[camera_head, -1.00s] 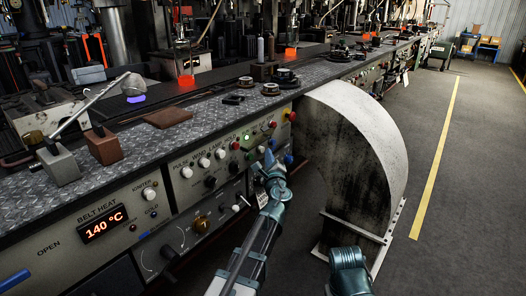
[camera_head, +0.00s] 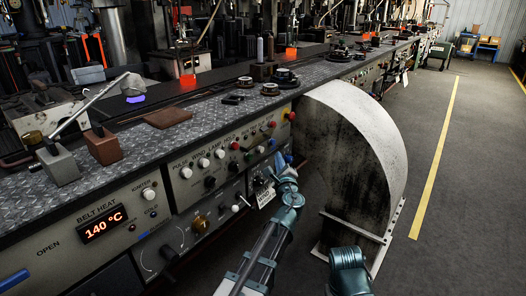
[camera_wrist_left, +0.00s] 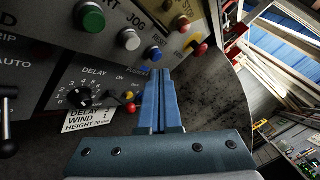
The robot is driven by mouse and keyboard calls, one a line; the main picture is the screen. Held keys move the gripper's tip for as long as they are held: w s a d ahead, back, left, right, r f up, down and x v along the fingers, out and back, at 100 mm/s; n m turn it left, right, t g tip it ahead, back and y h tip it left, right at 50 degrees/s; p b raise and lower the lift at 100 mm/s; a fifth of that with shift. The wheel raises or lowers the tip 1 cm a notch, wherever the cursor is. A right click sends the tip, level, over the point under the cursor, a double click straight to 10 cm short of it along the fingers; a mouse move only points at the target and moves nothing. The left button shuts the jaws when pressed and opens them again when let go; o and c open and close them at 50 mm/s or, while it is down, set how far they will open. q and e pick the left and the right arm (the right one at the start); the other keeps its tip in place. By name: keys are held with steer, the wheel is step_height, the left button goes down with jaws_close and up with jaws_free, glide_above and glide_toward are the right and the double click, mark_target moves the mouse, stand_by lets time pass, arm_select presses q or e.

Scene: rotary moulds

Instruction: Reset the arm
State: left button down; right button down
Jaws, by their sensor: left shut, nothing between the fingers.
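My left gripper (camera_head: 282,163) is shut and empty in front of the machine's control panel (camera_head: 215,173), near its right end. In the left wrist view the two blue fingers (camera_wrist_left: 160,88) lie together, pointing at the panel's lower right edge. A row of round buttons is above them: a green one (camera_wrist_left: 92,19), a white one (camera_wrist_left: 130,39) and a blue one (camera_wrist_left: 154,54). A black delay knob (camera_wrist_left: 84,96) and a paper tag (camera_wrist_left: 89,119) are to the left. I cannot tell whether the fingertips touch the panel. My right gripper is not in view.
A large curved grey guard (camera_head: 357,140) stands just right of the left gripper. The bench top (camera_head: 215,112) holds a brown plate (camera_head: 167,118), metal blocks and a lever (camera_head: 92,107). The floor (camera_head: 475,180) right of the yellow line is clear.

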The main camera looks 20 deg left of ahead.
arm_select(q)
steer(key=s+f+n+g, duration=0.9)
steer(key=s+f+n, duration=0.3)
steer(key=s+f, duration=0.1)
steer(key=s+d+f+n+g+h, duration=0.3)
steer(key=s+d+f+g, duration=0.15)
steer(key=s+d, duration=0.4)
steer(key=s+d+f+n+g+h, duration=0.25)
steer(key=s+d+f, duration=0.3)
steer(key=s, duration=0.55)
step_height(320, 180, up, 37)
steer(key=s+g+p, duration=0.1)
steer(key=p, duration=3.6)
steer(key=shift+s+d+h, duration=0.3)
steer(key=shift+d+h, duration=0.05)
steer(key=shift+h, duration=0.1)
steer(key=shift+f, duration=0.15)
